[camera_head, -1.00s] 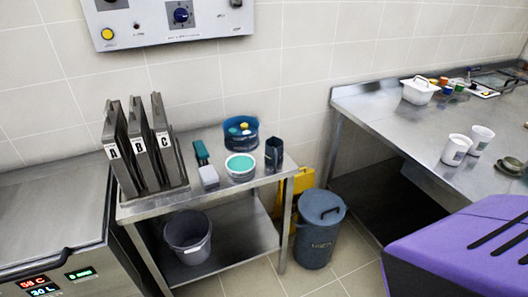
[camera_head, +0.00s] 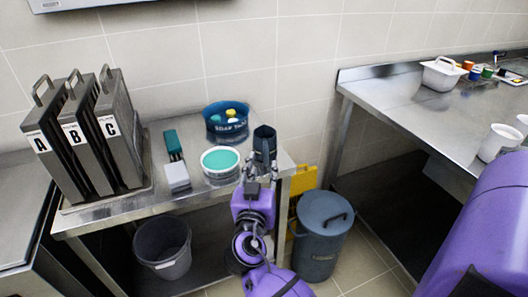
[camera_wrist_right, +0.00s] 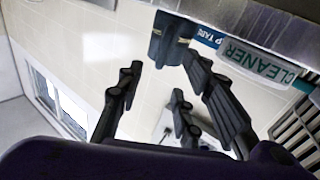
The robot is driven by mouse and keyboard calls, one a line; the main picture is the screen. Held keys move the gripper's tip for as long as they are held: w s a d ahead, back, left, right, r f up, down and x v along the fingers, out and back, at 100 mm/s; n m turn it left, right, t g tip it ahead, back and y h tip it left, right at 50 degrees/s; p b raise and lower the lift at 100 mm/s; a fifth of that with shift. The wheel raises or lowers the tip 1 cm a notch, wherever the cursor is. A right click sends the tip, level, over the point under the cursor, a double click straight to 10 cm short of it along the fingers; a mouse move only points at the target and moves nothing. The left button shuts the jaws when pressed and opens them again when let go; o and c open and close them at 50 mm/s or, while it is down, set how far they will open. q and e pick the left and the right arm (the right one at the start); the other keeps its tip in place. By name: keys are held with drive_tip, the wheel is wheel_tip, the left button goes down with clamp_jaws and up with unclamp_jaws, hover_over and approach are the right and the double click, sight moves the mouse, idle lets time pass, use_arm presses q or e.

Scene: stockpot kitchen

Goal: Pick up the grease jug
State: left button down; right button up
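The grease jug appears to be the small dark blue-grey jug (camera_head: 264,140) near the right end of the left steel table; I cannot read a label on it. It stands upright. My right gripper (camera_head: 262,168) is just in front of it in the head view, hiding its lower part. In the right wrist view the jug (camera_wrist_right: 170,42) shows near the top, beyond the spread fingers of my right gripper (camera_wrist_right: 165,82). The gripper is open and empty, with a gap to the jug. My left gripper is not in view.
A white tub with teal contents (camera_head: 220,178) stands close left of the jug, with a blue tub (camera_head: 226,136) behind. Panels A, B, C (camera_head: 88,130) stand at left. A lidded bin (camera_head: 321,250) and yellow sign (camera_head: 303,180) are beside the table.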

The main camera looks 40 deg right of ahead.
sight(266, 157)
drive_tip(key=p+x, duration=0.1)
drive_tip(key=x, duration=0.4)
drive_tip(key=shift+w+d+p, duration=0.2)
drive_tip(key=shift+w+p, duration=0.15)
drive_tip(key=shift+p, duration=0.05)
drive_tip(key=shift+w+d+f, duration=0.1)
drive_tip(key=shift+w+d, duration=0.2)
drive_tip(key=shift+d, duration=0.05)
clamp_jaws()
drive_tip(key=shift+s+f, duration=0.1)
